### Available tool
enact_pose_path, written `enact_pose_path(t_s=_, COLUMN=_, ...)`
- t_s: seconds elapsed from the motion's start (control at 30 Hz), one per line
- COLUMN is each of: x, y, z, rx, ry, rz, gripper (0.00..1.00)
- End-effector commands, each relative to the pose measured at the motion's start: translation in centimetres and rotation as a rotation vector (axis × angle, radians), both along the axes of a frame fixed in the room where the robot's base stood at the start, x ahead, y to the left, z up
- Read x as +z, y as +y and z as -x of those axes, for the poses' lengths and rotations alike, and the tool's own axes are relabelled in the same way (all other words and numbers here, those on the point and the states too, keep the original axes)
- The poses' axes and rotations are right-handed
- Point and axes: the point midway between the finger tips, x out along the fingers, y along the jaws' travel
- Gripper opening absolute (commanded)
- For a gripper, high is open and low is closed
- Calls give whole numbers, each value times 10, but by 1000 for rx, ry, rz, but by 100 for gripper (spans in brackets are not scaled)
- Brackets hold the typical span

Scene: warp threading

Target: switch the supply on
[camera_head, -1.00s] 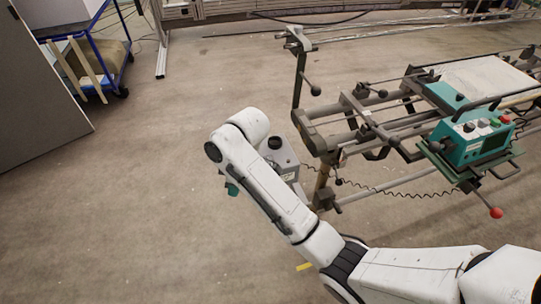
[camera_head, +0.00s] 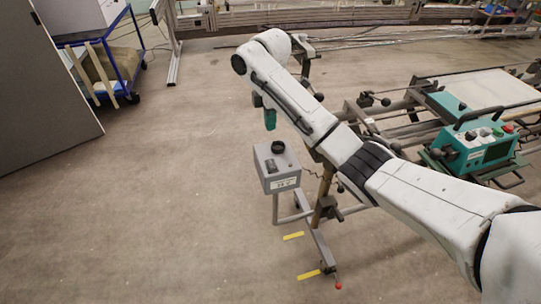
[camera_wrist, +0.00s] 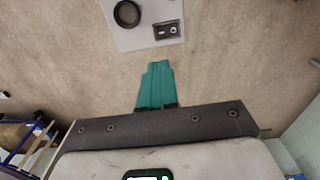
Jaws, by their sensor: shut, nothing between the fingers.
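The supply is a grey box (camera_head: 277,180) on a stand, left of the machine frame. A round black knob (camera_head: 278,147) and a small dark switch (camera_head: 270,165) sit on its top. In the wrist view the grey box (camera_wrist: 147,38) is at the top edge, with the knob (camera_wrist: 127,14) left and the switch (camera_wrist: 167,30) right. Which way the switch is set cannot be told. My gripper (camera_head: 270,126) points down above the box, apart from it. In the wrist view its teal fingers (camera_wrist: 157,64) are together and empty, their tips just below the switch.
The machine frame (camera_head: 365,125) with a teal control box (camera_head: 478,150) stands at the right. A grey panel (camera_head: 45,100) and a blue cart (camera_head: 105,60) are at the left. The floor (camera_head: 170,190) left of the supply is clear.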

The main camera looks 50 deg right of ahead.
Motion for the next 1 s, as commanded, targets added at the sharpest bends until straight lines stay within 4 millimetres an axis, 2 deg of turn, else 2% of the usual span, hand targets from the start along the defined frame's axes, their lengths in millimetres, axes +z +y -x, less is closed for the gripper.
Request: enact_pose_path(t_s=1.0, x=5, y=8, z=13, rx=-2, ry=-1, rz=0, gripper=0)
